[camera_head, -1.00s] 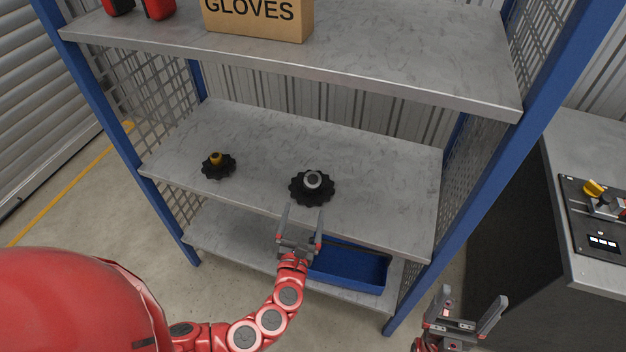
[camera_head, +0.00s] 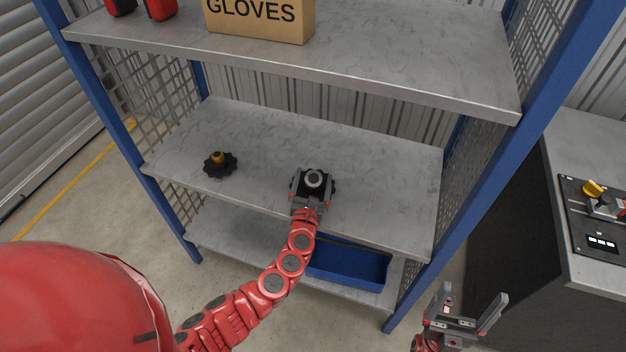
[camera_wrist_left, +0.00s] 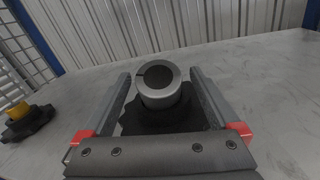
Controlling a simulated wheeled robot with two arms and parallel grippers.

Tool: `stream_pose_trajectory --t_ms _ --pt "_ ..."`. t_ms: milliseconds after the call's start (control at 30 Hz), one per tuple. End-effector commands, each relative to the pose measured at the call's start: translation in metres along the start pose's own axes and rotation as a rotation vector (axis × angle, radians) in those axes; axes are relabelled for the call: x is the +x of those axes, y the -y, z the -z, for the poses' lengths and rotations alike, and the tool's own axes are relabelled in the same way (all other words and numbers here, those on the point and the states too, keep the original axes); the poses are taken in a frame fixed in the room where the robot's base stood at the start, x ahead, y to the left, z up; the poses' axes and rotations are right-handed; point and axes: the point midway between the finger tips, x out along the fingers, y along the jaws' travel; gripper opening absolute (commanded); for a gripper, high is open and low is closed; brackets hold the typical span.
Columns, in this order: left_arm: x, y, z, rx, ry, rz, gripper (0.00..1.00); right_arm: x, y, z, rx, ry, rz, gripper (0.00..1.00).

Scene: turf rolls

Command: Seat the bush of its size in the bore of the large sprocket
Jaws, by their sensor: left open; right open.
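The large black sprocket (camera_wrist_left: 137,123) lies on the middle shelf, partly hidden by my left gripper. A silver-grey bush (camera_head: 314,179) stands upright at its centre; it also shows in the left wrist view (camera_wrist_left: 161,92). I cannot tell how deep it sits in the bore. My left gripper (camera_head: 313,178) is open, with one finger on each side of the bush, apart from it. A smaller dark sprocket (camera_head: 220,166) with a yellow bush (camera_head: 217,156) on it lies to the left. My right gripper (camera_head: 476,308) is open and empty at the lower right.
The middle shelf (camera_head: 390,190) is clear around the sprockets. A shelf above holds a gloves box (camera_head: 262,18). A blue tray (camera_head: 350,264) sits on the lower shelf. Blue posts frame the rack, and a control panel (camera_head: 600,215) stands at the right.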

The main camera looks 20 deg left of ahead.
Motion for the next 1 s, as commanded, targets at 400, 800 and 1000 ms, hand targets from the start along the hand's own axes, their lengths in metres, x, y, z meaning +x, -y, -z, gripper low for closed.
stream_pose_trajectory --t_ms 400,800,1000 --pt "0.0007 -0.0002 0.0005 0.000 -0.001 0.000 0.57 0.0000 0.0000 0.0000 0.000 0.000 0.000 0.89" --pt "0.0006 -0.0003 0.0004 0.001 -0.001 0.000 0.00 0.0000 0.0000 0.0000 0.000 0.000 0.000 0.89" --pt "0.0005 -0.0004 0.0001 0.001 -0.001 -0.001 0.00 0.0003 0.0000 0.0000 0.000 0.000 0.000 0.89"
